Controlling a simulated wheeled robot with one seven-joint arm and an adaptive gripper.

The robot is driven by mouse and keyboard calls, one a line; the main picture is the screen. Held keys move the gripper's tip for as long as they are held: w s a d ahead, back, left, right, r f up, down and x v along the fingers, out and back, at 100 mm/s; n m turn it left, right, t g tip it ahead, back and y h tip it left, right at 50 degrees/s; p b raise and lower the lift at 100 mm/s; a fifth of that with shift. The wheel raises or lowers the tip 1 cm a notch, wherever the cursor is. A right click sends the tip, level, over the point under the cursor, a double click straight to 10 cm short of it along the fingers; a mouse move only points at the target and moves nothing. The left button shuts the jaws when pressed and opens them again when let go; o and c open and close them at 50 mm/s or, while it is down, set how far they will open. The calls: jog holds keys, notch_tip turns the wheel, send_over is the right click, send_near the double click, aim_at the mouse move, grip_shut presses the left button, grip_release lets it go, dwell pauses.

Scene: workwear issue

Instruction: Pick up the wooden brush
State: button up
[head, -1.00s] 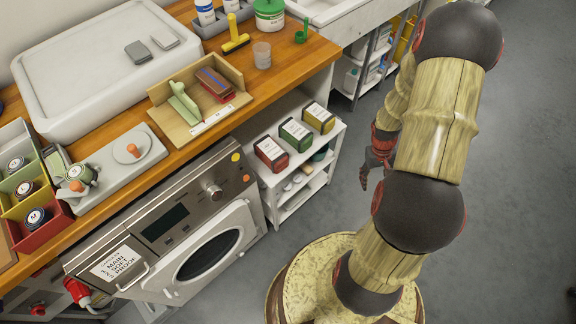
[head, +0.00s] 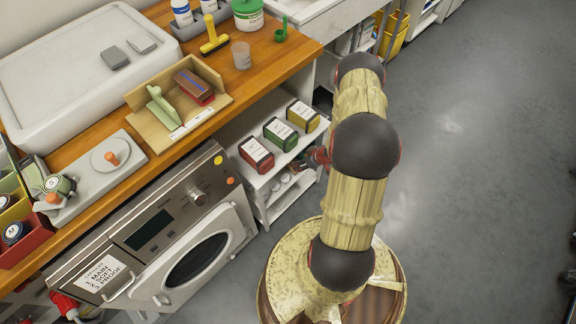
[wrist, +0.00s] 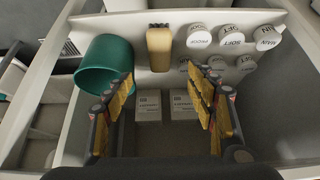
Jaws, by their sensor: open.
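A tan wooden brush (wrist: 159,50) with a dark bristled end stands out in the wrist view, on the pale shelf between a green cup and several white lids. I cannot make it out in the head view. My gripper (wrist: 165,98) is open and empty. Its yellow-padded fingers are spread on either side, in front of the brush and apart from it. In the head view my gripper (head: 317,158) is at the right side of the white shelf unit, partly hidden by my arm.
The green cup (wrist: 104,66) lies close left of the brush. White labelled lids (wrist: 199,37) are close on its right. Small white boxes (wrist: 149,106) sit between my fingers. The white shelf unit (head: 262,184) carries red, green and yellow tins on top. Open floor lies right.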

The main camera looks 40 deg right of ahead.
jog(key=b+x, duration=0.4)
jog(key=x, duration=0.7)
jog(key=shift+f+b, duration=0.35)
jog(key=shift+r, duration=0.1)
jog(key=c, duration=1.4)
jog(key=shift+r+p, duration=0.5)
jog(key=shift+r, duration=0.05)
jog(key=s+p, duration=0.1)
jog(key=s, duration=0.5)
jog(key=s+d+p, duration=0.1)
jog(key=s+p, duration=0.1)
jog(key=s, duration=0.4)
jog(key=s+p, duration=0.2)
jog(key=s, duration=0.4)
jog(key=shift+d+r, duration=0.2)
jog(key=shift+d, duration=0.05)
